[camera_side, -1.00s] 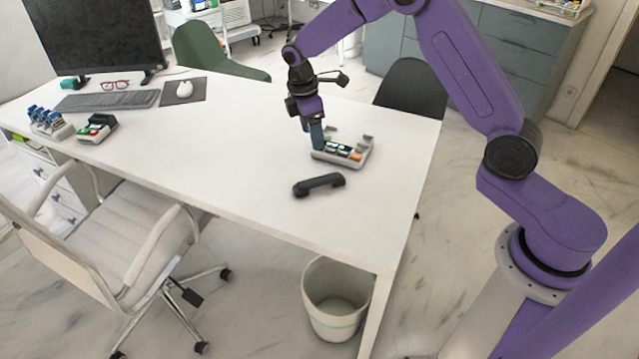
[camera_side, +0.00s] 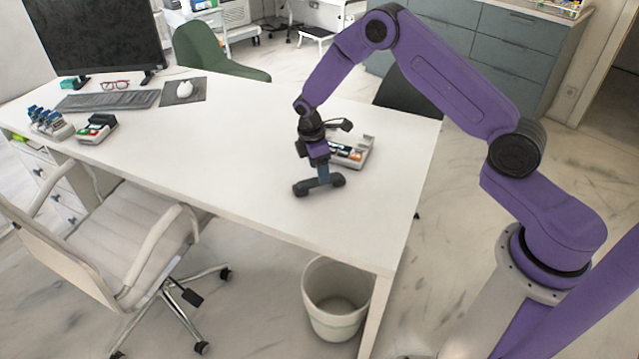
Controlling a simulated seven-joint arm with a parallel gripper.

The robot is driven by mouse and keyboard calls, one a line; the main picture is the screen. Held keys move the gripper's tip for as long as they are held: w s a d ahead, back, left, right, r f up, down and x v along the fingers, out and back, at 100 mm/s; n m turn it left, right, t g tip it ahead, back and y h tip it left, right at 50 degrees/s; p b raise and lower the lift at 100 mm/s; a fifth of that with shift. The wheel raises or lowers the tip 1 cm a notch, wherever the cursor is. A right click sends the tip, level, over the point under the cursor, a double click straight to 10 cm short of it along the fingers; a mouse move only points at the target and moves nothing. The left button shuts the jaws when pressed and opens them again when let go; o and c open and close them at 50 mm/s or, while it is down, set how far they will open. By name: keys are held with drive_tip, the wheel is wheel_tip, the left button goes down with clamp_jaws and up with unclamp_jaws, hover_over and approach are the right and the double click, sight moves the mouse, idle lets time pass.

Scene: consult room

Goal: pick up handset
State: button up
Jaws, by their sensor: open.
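The dark handset (camera_side: 303,188) lies on the white desk, in front of its light grey phone base (camera_side: 361,152). My gripper (camera_side: 322,180) is open and points down at the middle of the handset, its fingers overlapping the handset in the picture. Both ends of the handset show, and its middle is partly hidden by the fingers. I cannot tell whether the fingers touch it. The gripper and wrist hide the left part of the phone base.
The desk (camera_side: 230,150) is clear to the left of the handset. A keyboard (camera_side: 108,100), mouse (camera_side: 184,88) and card terminal (camera_side: 97,128) stand farther left. A bin (camera_side: 335,300) is on the floor below the desk's front edge.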

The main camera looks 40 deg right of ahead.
drive_tip(key=f, duration=0.5)
drive_tip(key=shift+w+d, duration=0.15)
drive_tip(key=shift+d, duration=0.1)
clamp_jaws()
drive_tip(key=shift+r, duration=0.2)
